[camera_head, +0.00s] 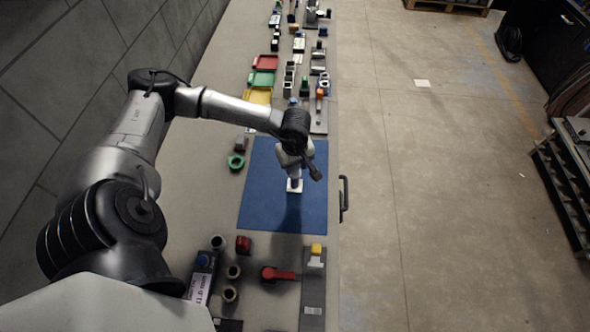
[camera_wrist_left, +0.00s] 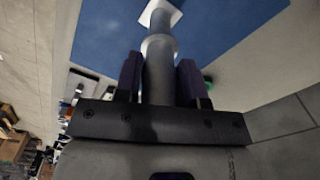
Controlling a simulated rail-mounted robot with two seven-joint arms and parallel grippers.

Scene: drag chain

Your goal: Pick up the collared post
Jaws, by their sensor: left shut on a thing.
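The collared post (camera_wrist_left: 159,50) is a grey cylinder with a wider collar partway along it and a white square base. In the left wrist view it stands between the two dark fingers of my left gripper (camera_wrist_left: 160,80), which is shut on it. In the head view the left gripper (camera_head: 294,165) is above the blue mat (camera_head: 265,200), and the post's white base (camera_head: 295,186) shows just below it. I cannot tell whether the base touches the mat. My right gripper is in neither view.
A green ring (camera_head: 236,162) lies left of the mat. Red, green and yellow trays (camera_head: 262,79) and several parts stand farther along the bench. Nearer me are a red-handled part (camera_head: 279,274), a red block (camera_head: 243,245) and small cups. A black handle (camera_head: 344,195) sits at the bench's right edge.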

